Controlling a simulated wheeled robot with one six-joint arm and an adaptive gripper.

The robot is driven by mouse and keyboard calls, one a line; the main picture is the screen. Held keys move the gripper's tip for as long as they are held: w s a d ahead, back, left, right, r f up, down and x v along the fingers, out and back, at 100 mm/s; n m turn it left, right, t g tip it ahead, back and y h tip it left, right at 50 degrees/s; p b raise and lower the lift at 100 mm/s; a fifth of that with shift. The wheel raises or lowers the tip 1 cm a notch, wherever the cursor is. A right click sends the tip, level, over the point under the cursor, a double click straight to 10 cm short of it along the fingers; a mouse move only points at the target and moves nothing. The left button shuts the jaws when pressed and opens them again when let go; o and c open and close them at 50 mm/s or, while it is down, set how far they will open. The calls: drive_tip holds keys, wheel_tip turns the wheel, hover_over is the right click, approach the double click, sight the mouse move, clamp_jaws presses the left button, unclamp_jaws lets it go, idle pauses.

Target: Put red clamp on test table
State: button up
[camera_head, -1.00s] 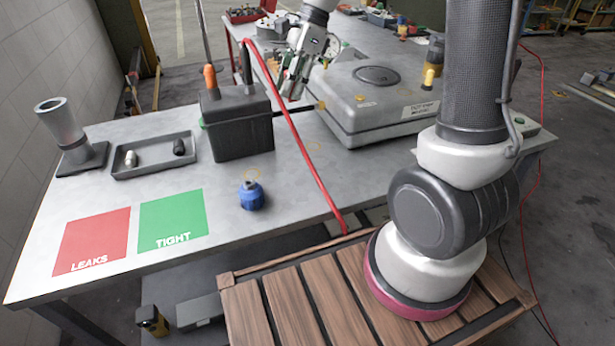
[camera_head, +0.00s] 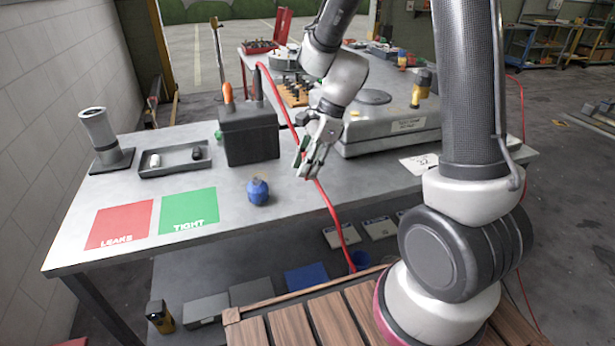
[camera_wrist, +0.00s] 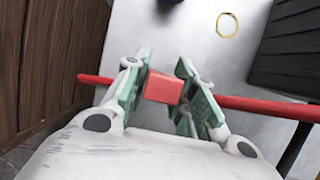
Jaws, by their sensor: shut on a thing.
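The test table (camera_head: 130,255) is the long grey table that carries a red LEAKS patch and a green TIGHT patch. My gripper (camera_head: 308,165) hangs over its front part, between the black box and the grey case's near side. In the wrist view my gripper (camera_wrist: 160,95) is shut on the red clamp (camera_wrist: 160,88), a small red block between the green-lined pads. The table top also shows in the wrist view (camera_wrist: 195,35), behind the clamp. In the head view the fingers hide the clamp, and I cannot pick it out.
A red hose (camera_head: 325,200) runs past my gripper down over the table's front edge. A black box (camera_head: 250,143), a grey case (camera_head: 385,130), a dark tray (camera_head: 170,168) and a blue part (camera_head: 258,191) stand on the table.

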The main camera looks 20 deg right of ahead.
drive_tip(key=shift+f, duration=1.7)
drive_tip(key=shift+f, duration=0.15)
drive_tip(key=o, duration=1)
drive_tip(key=v, duration=1.1)
drive_tip(key=shift+s+d+r+n+t+h, duration=0.75)
drive_tip(key=shift+s+d+r+n, duration=1.15)
drive_tip(key=shift+s+n, duration=1.2)
drive_tip(key=shift+s+d+r+n+t+h, duration=0.75)
drive_tip(key=shift+s+d+r+n, duration=1.15)
drive_tip(key=shift+s+n, duration=1.2)
drive_tip(key=shift+s+d+r+n+t+h, duration=0.7)
drive_tip(key=shift+s+d+r+n, duration=0.8)
drive_tip(key=shift+s+r+n, duration=1.15)
